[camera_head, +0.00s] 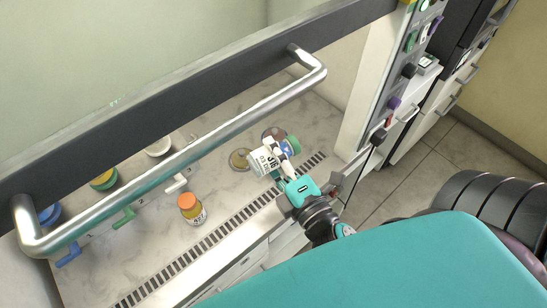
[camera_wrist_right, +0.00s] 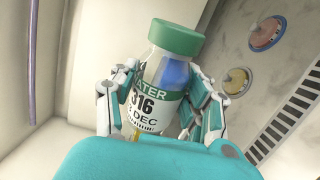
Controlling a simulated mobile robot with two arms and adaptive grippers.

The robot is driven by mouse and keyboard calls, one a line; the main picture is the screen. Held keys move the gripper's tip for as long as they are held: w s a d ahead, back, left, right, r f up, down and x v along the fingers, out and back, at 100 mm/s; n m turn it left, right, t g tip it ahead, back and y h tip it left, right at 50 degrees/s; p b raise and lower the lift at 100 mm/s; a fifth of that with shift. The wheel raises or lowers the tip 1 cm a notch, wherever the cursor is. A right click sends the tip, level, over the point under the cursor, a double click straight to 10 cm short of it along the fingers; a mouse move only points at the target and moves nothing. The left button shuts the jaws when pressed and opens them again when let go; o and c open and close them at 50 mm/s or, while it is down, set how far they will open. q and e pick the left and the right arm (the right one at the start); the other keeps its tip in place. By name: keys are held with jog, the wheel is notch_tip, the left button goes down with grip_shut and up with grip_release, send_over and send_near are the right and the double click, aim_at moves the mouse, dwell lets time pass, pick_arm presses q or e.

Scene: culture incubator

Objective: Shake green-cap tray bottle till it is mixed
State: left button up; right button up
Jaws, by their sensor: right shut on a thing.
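Something blue shows behind or through the bottle. My left gripper is not in view.
An orange-capped bottle (camera_head: 191,208) stands left of my gripper. A round tan disc (camera_head: 239,159) lies close by. The metal handle bar (camera_head: 180,155) and raised sash cross above the surface.

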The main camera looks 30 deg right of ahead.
jog(key=shift+r+n+p, duration=0.1)
jog(key=shift+n+p, duration=0.25)
jog(key=shift+n, duration=0.75)
jog(key=n+p, duration=0.1)
jog(key=n, duration=0.4)
jog(key=shift+n, duration=0.4)
jog(key=n+p, duration=0.1)
jog(key=n, duration=0.4)
jog(key=shift+n, duration=0.3)
jog(key=n+p, duration=0.1)
jog(key=n, duration=0.2)
jog(key=m+b, duration=0.1)
jog(key=m, duration=0.1)
jog(key=m+b, duration=0.1)
jog(key=m, duration=0.1)
jog(key=shift+f, duration=0.4)
jog(key=m, duration=0.3)
jog(key=shift+b, duration=0.4)
jog(key=m, duration=0.5)
jog(key=shift+r, duration=0.2)
jog(key=m, duration=0.4)
jog(key=shift+r+m, duration=0.1)
jog(key=shift+m, duration=0.3)
jog(key=n, duration=0.3)
jog(key=n+p, duration=0.1)
jog(key=n, duration=1)
jog(key=shift+r+p, duration=0.1)
jog(key=shift+p, duration=0.3)
jog(key=shift+n, duration=1.7)
